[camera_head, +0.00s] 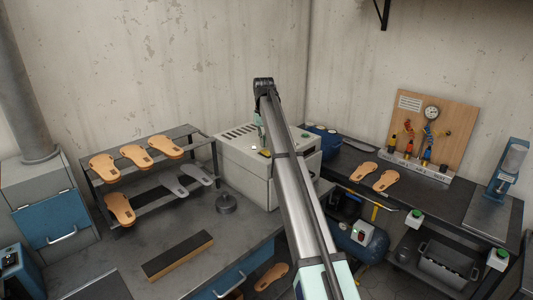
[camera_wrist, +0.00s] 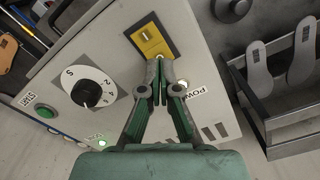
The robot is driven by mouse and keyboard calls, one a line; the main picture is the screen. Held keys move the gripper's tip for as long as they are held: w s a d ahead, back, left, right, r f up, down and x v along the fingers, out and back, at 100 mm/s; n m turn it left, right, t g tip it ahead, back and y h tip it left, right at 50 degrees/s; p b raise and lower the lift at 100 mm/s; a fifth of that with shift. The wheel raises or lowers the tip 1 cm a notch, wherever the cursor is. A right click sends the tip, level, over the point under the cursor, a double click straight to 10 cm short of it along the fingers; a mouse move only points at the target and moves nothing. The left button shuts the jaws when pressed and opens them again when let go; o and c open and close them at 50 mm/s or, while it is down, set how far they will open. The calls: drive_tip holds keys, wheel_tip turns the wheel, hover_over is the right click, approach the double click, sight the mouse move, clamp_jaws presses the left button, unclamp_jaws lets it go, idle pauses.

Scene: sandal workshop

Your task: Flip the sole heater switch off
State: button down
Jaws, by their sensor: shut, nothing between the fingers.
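The sole heater is a light grey box (camera_head: 235,150) on the dark bench in the head view; my arm crosses in front of part of it. Its panel (camera_wrist: 110,45) fills the middle of the wrist view. A yellow switch (camera_wrist: 150,38) in a dark frame sits on this panel, near a label reading POWER (camera_wrist: 190,98). My gripper (camera_wrist: 158,62) is shut and empty, its fingertips at the lower edge of the switch. I cannot tell whether they touch it. The fingers hide part of the panel, and the switch's on or off position is unclear.
A dial (camera_wrist: 92,88) and a green START button (camera_wrist: 45,110) are on the panel beside my gripper. A sole rack (camera_head: 150,165) with several soles stands left of the heater. A dark round weight (camera_head: 226,203) stands near the heater. The right bench holds two soles (camera_head: 375,177).

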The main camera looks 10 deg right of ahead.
sight(264, 151)
drive_tip(key=shift+f, duration=1.2)
idle(0.6)
drive_tip(key=shift+r, duration=0.15)
drive_tip(key=shift+r+p, duration=1.45)
drive_tip(key=shift+r, duration=2)
